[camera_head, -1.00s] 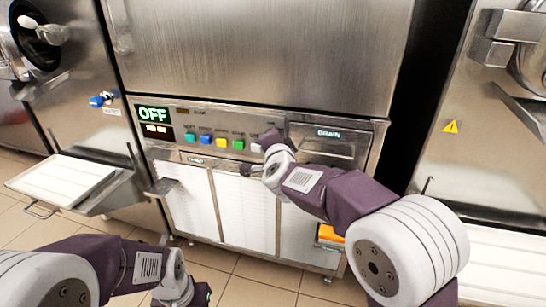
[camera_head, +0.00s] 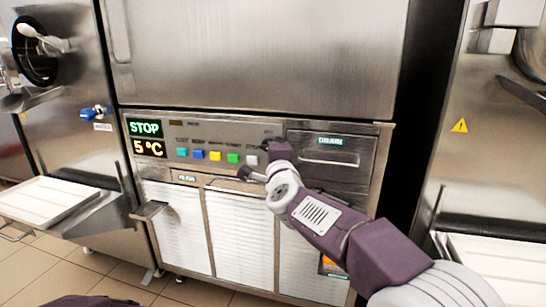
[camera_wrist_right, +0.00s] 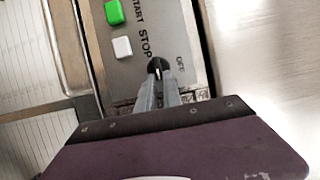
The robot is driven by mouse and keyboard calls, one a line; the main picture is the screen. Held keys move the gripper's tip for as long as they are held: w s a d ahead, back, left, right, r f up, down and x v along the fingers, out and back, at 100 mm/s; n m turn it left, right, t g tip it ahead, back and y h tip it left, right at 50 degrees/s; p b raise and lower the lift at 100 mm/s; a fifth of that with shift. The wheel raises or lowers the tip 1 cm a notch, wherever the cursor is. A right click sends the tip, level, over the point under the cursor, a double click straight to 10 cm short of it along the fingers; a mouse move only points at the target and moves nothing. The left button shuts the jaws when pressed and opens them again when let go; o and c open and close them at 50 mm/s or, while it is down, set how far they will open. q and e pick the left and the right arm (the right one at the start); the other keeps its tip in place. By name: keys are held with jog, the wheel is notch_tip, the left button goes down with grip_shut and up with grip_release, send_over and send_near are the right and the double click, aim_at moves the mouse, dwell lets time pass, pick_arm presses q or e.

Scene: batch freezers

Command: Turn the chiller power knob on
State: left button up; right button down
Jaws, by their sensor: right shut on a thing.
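The chiller's control panel (camera_head: 205,140) carries a row of coloured buttons and a lit display (camera_head: 146,138) reading "STOP" and "5 °C". The small black power knob (camera_wrist_right: 155,64) sits right of the white STOP button in the right wrist view, near an "OFF" label. My right gripper (camera_wrist_right: 158,76) is shut on the knob, its two grey fingers meeting at it. In the head view, my right wrist covers the knob and the fingertips. My left gripper is out of view; only a bit of my left arm shows at the bottom left.
A drain drawer (camera_head: 330,158) with a handle is right of my right wrist. White slatted panels (camera_head: 240,230) are below. A pale tray (camera_head: 45,198) juts out at the left. Another steel machine (camera_head: 480,160) stands at the right, beyond a dark gap.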

jog(key=shift+d, duration=0.1)
jog(key=c, duration=1.6)
grip_release()
jog(key=shift+o, duration=0.5)
jog(key=shift+w+d, duration=0.1)
jog(key=shift+w, duration=0.05)
jog(key=s+p, duration=0.1)
jog(key=s, duration=0.8)
jog(key=shift+d, duration=0.35)
jog(key=shift+f, duration=0.1)
